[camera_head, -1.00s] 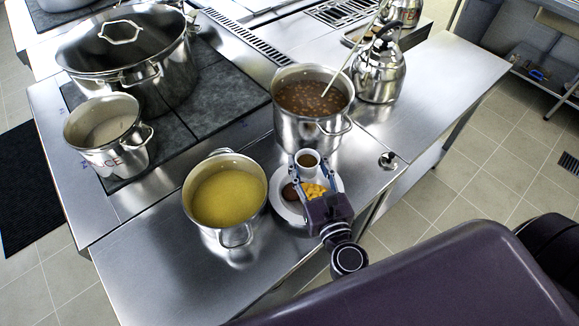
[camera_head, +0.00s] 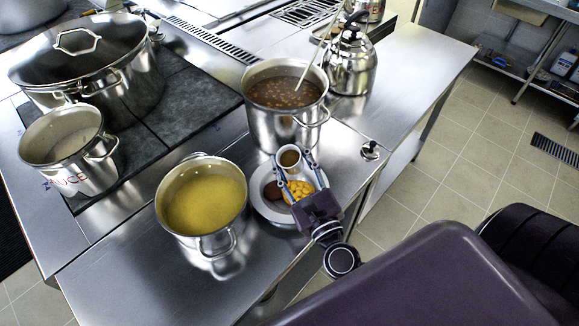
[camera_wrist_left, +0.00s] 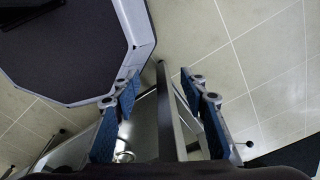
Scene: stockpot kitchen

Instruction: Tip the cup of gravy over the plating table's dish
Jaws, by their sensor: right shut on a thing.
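The small white cup (camera_head: 289,158) of brown gravy is held between the fingers of my right gripper (camera_head: 295,166). It looks upright over the far edge of the dish (camera_head: 264,210), a white round plate on the steel table. I cannot tell its exact height. On the dish lie yellow pieces (camera_head: 298,190) and a brown round piece (camera_head: 272,191), partly hidden by the gripper. My left gripper (camera_wrist_left: 161,78) shows only in the left wrist view. Its blue-padded fingers stand apart with nothing held between them, over the floor and a metal bar.
A pot of yellow soup (camera_head: 204,198) stands close left of the dish. A pot of brown stew (camera_head: 286,105) with a ladle stands behind it, and a kettle (camera_head: 351,62) beyond. A sauce pot (camera_head: 68,150) and large lidded pot (camera_head: 90,62) are at left.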

